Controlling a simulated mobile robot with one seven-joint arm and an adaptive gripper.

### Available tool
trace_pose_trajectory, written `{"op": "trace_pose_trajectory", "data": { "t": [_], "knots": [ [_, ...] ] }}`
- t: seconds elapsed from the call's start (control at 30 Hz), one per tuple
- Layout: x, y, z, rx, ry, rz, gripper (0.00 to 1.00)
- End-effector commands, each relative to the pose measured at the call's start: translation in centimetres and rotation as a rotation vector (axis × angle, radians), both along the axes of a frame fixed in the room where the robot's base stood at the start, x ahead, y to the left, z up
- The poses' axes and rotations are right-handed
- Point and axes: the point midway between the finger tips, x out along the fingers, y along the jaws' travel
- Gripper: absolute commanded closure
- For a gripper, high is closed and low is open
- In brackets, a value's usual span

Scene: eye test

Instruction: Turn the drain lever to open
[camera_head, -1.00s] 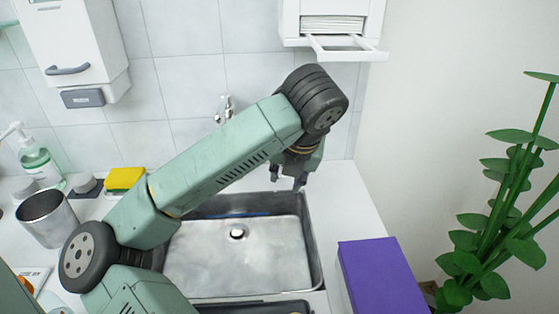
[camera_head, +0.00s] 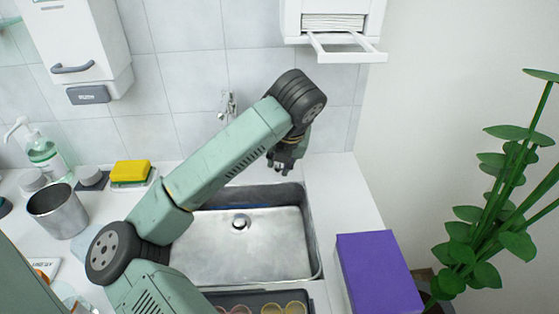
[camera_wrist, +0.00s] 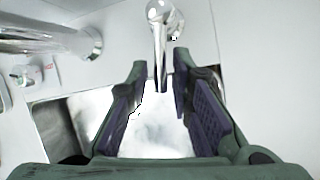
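A chrome lever (camera_wrist: 160,45) with a rounded hub hangs at the top middle of the wrist view. Its thin arm points down between my gripper's (camera_wrist: 160,64) two fingers. The fingers stand apart on either side of it; I see no clear contact. In the head view my gripper (camera_head: 285,165) is above the back right of the metal sink (camera_head: 311,230), and the lever is hidden there. The round drain (camera_head: 241,221) shows in the sink floor.
A chrome pipe (camera_wrist: 45,40) is left of my fingers. A wall tap (camera_head: 228,105) stands behind my arm. A purple box (camera_head: 375,275) lies right of the sink, with a plant (camera_head: 500,220) beyond. A metal cup (camera_head: 55,210) and yellow sponge (camera_head: 130,171) stand left.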

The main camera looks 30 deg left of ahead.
Motion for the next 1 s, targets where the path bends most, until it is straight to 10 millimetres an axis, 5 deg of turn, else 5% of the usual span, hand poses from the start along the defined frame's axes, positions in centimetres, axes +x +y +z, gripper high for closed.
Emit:
{"op": "trace_pose_trajectory", "data": {
  "t": [0.27,1.0],
  "knots": [
    [0.00,-0.02,0.03,0.000,0.000,0.000,1.00],
    [-0.11,0.54,-0.11,0.000,0.001,-0.001,1.00]
  ]
}}
